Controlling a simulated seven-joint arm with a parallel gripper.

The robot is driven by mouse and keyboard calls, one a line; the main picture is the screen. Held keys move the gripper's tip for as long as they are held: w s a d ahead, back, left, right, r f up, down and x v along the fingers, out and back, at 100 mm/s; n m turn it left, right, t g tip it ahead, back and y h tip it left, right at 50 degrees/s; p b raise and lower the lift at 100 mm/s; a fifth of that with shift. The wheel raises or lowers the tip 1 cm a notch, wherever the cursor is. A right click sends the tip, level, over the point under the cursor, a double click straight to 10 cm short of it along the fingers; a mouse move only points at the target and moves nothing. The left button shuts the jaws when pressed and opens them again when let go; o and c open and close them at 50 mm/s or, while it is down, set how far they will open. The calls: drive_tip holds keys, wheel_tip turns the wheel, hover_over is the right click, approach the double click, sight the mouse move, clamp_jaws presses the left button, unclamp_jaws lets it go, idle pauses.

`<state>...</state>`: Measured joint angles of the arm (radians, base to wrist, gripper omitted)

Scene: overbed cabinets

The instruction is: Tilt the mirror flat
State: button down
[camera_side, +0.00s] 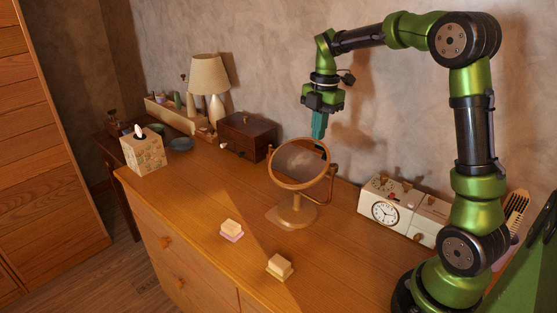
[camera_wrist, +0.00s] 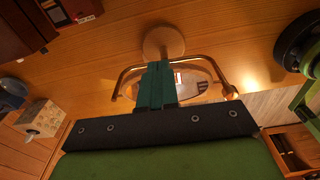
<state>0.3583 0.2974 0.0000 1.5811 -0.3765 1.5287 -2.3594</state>
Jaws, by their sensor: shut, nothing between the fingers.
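The round mirror (camera_side: 300,163) stands on a wooden foot (camera_side: 291,213) in a curved yoke (camera_side: 331,183). In the side view its glass is tilted, facing up and toward the camera. My gripper (camera_side: 319,137) points down, shut and empty, at the mirror's upper back rim; I cannot tell whether it touches. In the wrist view my shut fingers (camera_wrist: 155,72) cover part of the mirror (camera_wrist: 195,87), which looks like a narrow ellipse between the yoke arms (camera_wrist: 128,72). The round foot (camera_wrist: 163,38) shows beyond the fingertips.
A white clock box (camera_side: 386,211) stands right of the mirror, and a dark wooden chest (camera_side: 247,136) behind left. Two small soap-like blocks (camera_side: 231,229) (camera_side: 280,266) lie in front. A lamp (camera_side: 210,80) and tissue box (camera_side: 143,153) are farther left. The wall is close behind.

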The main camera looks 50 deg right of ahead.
drive_tip(key=shift+d+f, duration=0.45)
drive_tip(key=shift+f, duration=0.25)
drive_tip(key=shift+d+f, duration=0.4)
drive_tip(key=shift+f, duration=0.3)
drive_tip(key=shift+r, duration=0.1)
